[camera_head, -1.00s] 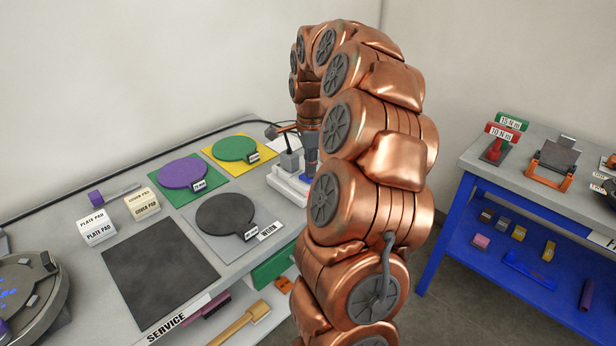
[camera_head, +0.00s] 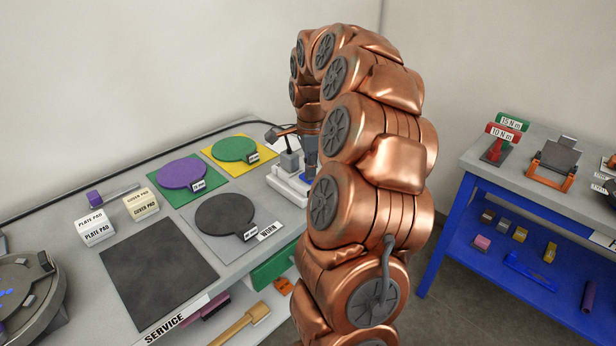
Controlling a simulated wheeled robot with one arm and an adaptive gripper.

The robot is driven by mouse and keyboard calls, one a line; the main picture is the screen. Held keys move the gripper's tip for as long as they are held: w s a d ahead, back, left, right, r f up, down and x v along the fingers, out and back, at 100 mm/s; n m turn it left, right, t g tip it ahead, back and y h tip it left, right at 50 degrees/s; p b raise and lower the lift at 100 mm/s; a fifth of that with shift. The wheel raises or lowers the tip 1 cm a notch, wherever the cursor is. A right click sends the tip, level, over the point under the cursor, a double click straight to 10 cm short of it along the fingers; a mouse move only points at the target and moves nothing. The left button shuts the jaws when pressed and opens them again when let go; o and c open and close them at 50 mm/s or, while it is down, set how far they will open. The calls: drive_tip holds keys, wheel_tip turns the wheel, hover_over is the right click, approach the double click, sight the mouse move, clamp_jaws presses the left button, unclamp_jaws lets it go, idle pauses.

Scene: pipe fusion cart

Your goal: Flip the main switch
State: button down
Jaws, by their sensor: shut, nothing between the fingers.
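A white power strip (camera_head: 285,187) lies at the far right end of the grey service bench, with a grey plug block (camera_head: 290,161) standing on it. A small blue part shows at its right end, beside my arm; I cannot tell whether this is the main switch. My gripper (camera_head: 309,160) points down over that right end, shut, with nothing seen in it. My copper arm covers much of this spot, so the fingertips and any contact with the strip are hidden.
Left of the strip lie a green disc (camera_head: 234,149), a purple disc (camera_head: 182,173) and a dark disc (camera_head: 225,214) on coloured mats. A dark cable (camera_head: 150,172) runs along the bench's back. A blue workbench (camera_head: 450,240) stands right, across a floor gap.

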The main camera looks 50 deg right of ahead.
drive_tip(key=shift+r, duration=3.4)
drive_tip(key=shift+a, duration=0.15)
drive_tip(key=s+a+n+p, duration=0.1)
drive_tip(key=s+a+n, duration=0.2)
drive_tip(key=a+n, duration=0.6)
drive_tip(key=s+a+n+p, duration=0.1)
drive_tip(key=s+a+n, duration=0.25)
drive_tip(key=a, duration=0.95)
drive_tip(key=s+a+f+n+g, duration=0.1)
drive_tip(key=s+a+f+n, duration=0.1)
drive_tip(key=s+a+n, duration=0.3)
drive_tip(key=s+a+f+n+p, duration=0.1)
drive_tip(key=s+a+f+n, duration=0.2)
drive_tip(key=s, duration=0.9)
drive_tip(key=a+n, duration=0.2)
drive_tip(key=n, duration=0.1)
drive_tip(key=shift+s+a+n+g, duration=0.15)
drive_tip(key=shift+n+g, duration=0.2)
drive_tip(key=shift+g, duration=0.05)
